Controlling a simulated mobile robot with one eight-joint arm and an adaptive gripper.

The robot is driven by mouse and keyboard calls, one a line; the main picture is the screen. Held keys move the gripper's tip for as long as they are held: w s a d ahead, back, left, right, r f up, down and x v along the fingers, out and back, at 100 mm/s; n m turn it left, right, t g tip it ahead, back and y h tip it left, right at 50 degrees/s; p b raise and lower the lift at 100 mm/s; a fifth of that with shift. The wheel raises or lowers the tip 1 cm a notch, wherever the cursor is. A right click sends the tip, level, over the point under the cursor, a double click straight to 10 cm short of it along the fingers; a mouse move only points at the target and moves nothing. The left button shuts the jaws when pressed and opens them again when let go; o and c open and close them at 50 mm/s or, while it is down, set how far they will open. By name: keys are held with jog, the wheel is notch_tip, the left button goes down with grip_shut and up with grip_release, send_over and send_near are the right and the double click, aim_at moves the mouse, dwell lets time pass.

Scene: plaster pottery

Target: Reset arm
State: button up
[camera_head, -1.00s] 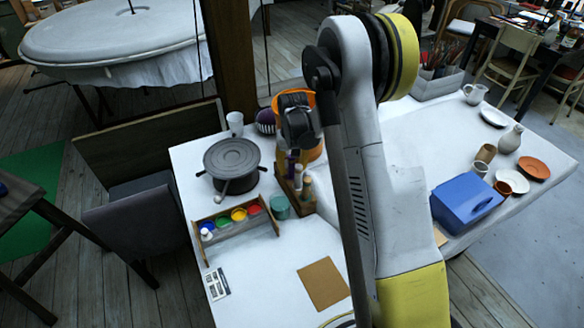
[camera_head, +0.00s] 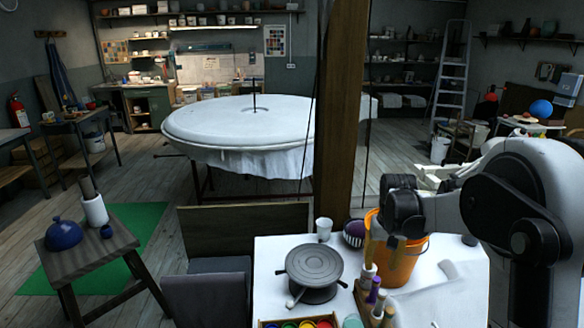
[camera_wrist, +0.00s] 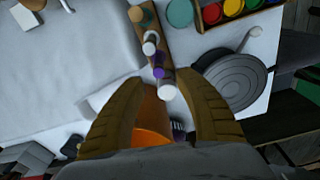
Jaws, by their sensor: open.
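My gripper (camera_wrist: 160,82) is open, its two tan fingers spread apart with nothing held between them in the wrist view. In the head view my gripper (camera_head: 395,242) hangs from my arm at the right, in front of the orange bucket (camera_head: 398,262). The bucket shows partly between the fingers in the wrist view (camera_wrist: 152,122). Below the fingers is a wooden rack (camera_wrist: 150,40) of upright handled tools; I cannot tell the exact height between them.
The white table also bears a grey banding wheel (camera_head: 312,268), a white cup (camera_head: 324,229), a striped purple ball (camera_head: 354,233) and a paint box (camera_wrist: 222,12). A wooden post (camera_head: 343,110) rises behind the table. Open floor lies at the left, beside a small stool (camera_head: 90,255).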

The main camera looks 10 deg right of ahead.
jog(key=s+a+r+t, duration=0.1)
jog(key=s+a+r, duration=0.35)
jog(key=r, duration=0.25)
jog(key=s+a+r+n+t, duration=0.1)
jog(key=s+a+t, duration=0.1)
jog(key=s, duration=0.8)
jog(key=s+a+r+t, duration=0.2)
jog(key=s+a, duration=0.3)
jog(key=s, duration=0.5)
jog(key=shift+s+a+n+t+b, duration=0.15)
jog(key=shift+n+t+b, duration=0.3)
jog(key=shift+t, duration=0.15)
